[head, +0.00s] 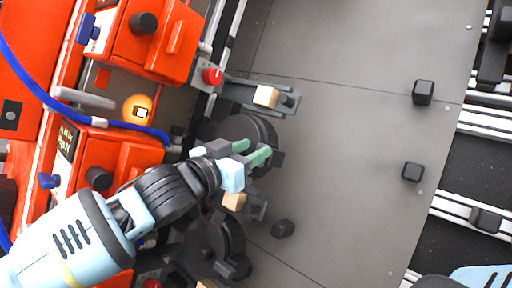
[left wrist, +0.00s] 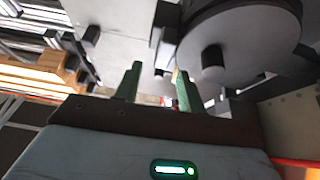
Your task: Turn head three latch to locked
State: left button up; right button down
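My left gripper (head: 250,151) reaches in from the lower left in the head view. Its two green fingers are apart and nothing is seen between them. They overlap the edge of a dark round disc (head: 237,128); I cannot tell whether they touch it. In the left wrist view the fingers (left wrist: 158,88) also stand apart, with a dark disc with a round knob (left wrist: 212,60) just to their right. A second dark disc (head: 207,245) lies below the arm in the head view. I cannot tell which part is the head three latch. My right gripper is out of view.
Orange machine housings (head: 150,40) with black knobs and a blue cable (head: 60,108) line the left. Tan blocks in dark clamps (head: 265,96) stand beside the discs. The grey plate (head: 345,130) is mostly clear, with several small black blocks (head: 423,92).

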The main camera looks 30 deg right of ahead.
pick_arm(q)
jog(key=shift+x, duration=1.1)
grip_shut()
